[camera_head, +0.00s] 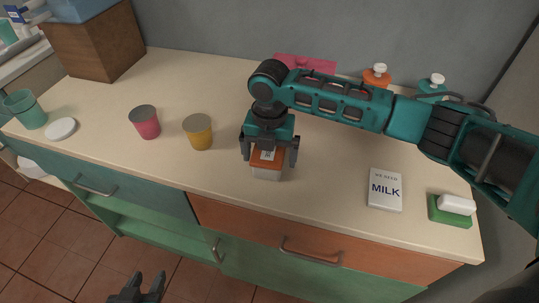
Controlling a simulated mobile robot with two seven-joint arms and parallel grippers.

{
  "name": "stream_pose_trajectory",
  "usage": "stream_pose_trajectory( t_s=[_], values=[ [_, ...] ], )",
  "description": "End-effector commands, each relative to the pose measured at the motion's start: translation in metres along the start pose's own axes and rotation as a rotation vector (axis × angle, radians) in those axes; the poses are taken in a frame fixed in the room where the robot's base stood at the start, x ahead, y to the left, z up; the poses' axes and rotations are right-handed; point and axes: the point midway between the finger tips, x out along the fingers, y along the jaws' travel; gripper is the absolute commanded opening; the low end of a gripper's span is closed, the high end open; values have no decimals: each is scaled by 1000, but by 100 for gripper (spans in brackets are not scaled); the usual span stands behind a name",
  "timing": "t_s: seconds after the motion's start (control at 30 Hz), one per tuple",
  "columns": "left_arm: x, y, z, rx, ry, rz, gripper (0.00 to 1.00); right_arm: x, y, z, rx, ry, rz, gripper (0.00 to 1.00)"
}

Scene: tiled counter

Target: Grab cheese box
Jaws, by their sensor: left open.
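A small box with an orange top, a pale label and a whitish lower side (266,173) is on the counter near its front edge; it looks like the cheese box, but its print is too small to read. My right gripper (269,157) points down over it, with one finger on each side. The fingers are apart with the box between them; whether they press on it I cannot tell. The gripper hides part of the box top. My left gripper (137,292) is open and empty, low at the bottom edge, in front of the counter and away from the box.
A yellow cup (198,132) and a red cup (145,122) stand left. Two pump bottles, orange (376,77) and teal (432,88), stand behind my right arm.

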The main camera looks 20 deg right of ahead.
Motion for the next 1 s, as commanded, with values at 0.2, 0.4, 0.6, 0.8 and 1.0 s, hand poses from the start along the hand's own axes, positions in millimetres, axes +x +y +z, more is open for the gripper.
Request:
stream_pose_trajectory(
  t_s=[0.2, 0.4, 0.6, 0.8, 1.0],
  values=[
    [1, -1, -3, 1, 6, -1, 43, 0, 0, 0, 0, 0, 0, 80],
    [2, -1, -4, 1, 9, -2, 43, 0, 0, 0, 0, 0, 0, 61],
    [2, -1, -4, 1, 8, -2, 43, -1, 0, 0, 0, 0, 0, 42],
    [2, -1, -4, 1, 8, -2, 43, -2, 0, 0, 0, -1, 2, 34],
    [0, -1, -3, 1, 5, -1, 43, -5, 1, 1, 0, -2, 3, 34]
  ],
)
